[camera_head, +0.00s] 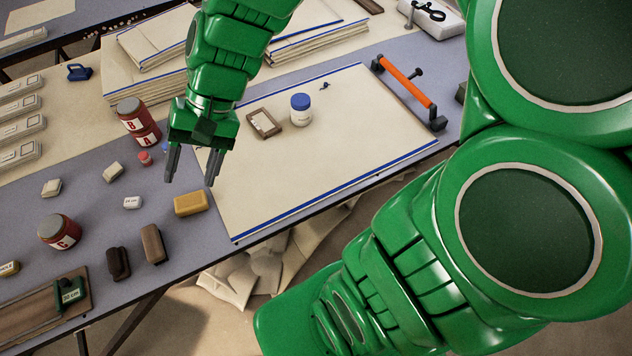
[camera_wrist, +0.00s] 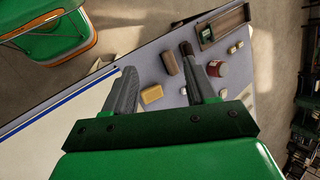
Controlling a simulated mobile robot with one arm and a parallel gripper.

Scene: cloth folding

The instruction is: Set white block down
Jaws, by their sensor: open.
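My gripper (camera_head: 192,168) is open above the grey table, near the left edge of the blue-edged cloth. Nothing shows between its fingers in the wrist view (camera_wrist: 158,66). A small white block (camera_head: 132,202) with dark lettering lies on the table, left of and below the fingers in the head view. Two more pale blocks lie near it, one upper left of it (camera_head: 113,171) and one farther left (camera_head: 52,187). I cannot tell which of these the task calls the white block. All lie apart from my gripper.
A yellow block (camera_head: 190,204) sits by the cloth (camera_head: 300,160). Red cans (camera_head: 60,232), a brown block (camera_head: 153,244) and a dark block (camera_head: 118,263) stand nearby. A blue-lidded jar (camera_head: 301,110), small frame (camera_head: 263,123) and orange-handled tool (camera_head: 405,84) lie on or beside the cloth.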

